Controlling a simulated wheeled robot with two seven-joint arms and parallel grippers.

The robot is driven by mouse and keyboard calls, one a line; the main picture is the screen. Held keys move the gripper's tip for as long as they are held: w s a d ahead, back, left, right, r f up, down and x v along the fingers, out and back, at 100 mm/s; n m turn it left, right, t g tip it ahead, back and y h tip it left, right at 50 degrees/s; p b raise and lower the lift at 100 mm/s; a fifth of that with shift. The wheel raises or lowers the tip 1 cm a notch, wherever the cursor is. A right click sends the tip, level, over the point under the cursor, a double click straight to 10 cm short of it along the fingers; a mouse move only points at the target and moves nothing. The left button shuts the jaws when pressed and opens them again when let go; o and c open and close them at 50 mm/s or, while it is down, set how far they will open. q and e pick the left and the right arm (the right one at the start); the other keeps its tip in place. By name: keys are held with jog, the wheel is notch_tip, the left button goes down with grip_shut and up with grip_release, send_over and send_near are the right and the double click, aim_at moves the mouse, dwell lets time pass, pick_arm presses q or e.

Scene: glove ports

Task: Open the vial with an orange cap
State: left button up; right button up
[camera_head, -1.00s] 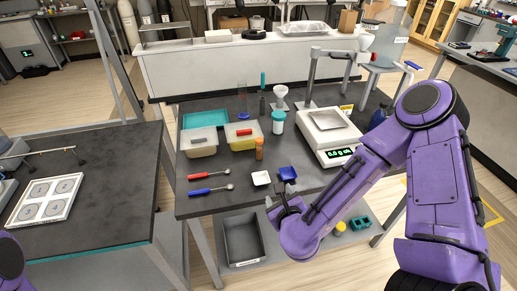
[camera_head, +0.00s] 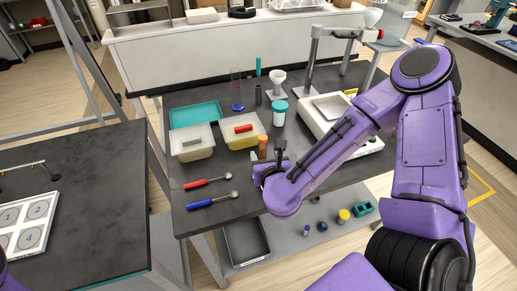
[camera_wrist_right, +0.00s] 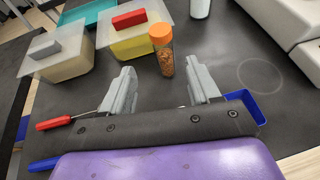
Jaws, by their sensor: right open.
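The vial with an orange cap (camera_head: 262,147) stands upright on the dark table, just beyond my right gripper (camera_head: 268,168). In the right wrist view the vial (camera_wrist_right: 165,63) is clear with brown-orange contents, and its cap is on. My right gripper (camera_wrist_right: 160,82) is open and empty there. Its two grey fingers point towards the vial, which stands beyond the tips, roughly in line with the gap between them. I see no contact. My left gripper is not in view; only a bit of purple shows in the lower left corner of the head view.
Two lidded tubs, one with a grey handle (camera_head: 192,142) and one yellow with a red handle (camera_head: 240,134), stand left of the vial. A teal-capped bottle (camera_head: 279,114) and a scale (camera_head: 312,120) stand behind. Red (camera_head: 205,183) and blue (camera_head: 212,202) spoons lie front left.

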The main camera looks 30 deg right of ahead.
aim_at(264, 147)
jog(key=w+f+b, duration=0.1)
jog(key=b, duration=0.2)
jog(key=w+d+f+b, duration=0.1)
jog(key=b, duration=0.2)
jog(key=shift+w+d, duration=0.15)
jog(key=shift+w, duration=0.1)
jog(key=shift+w+b, duration=0.1)
jog(key=shift+b, duration=0.35)
jog(key=shift+w+r, duration=0.1)
jog(key=shift+r, duration=0.1)
jog(key=shift+w+d+f+p, duration=0.3)
jog(key=shift+w+d+p, duration=0.45)
jog(key=shift+w+p, duration=0.15)
jog(key=x, duration=0.2)
jog(key=shift+w+f, duration=0.3)
jog(key=shift+c, duration=0.8)
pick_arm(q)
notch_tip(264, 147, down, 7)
pick_arm(e)
jog(key=shift+s, duration=0.1)
jog(key=c, duration=0.9)
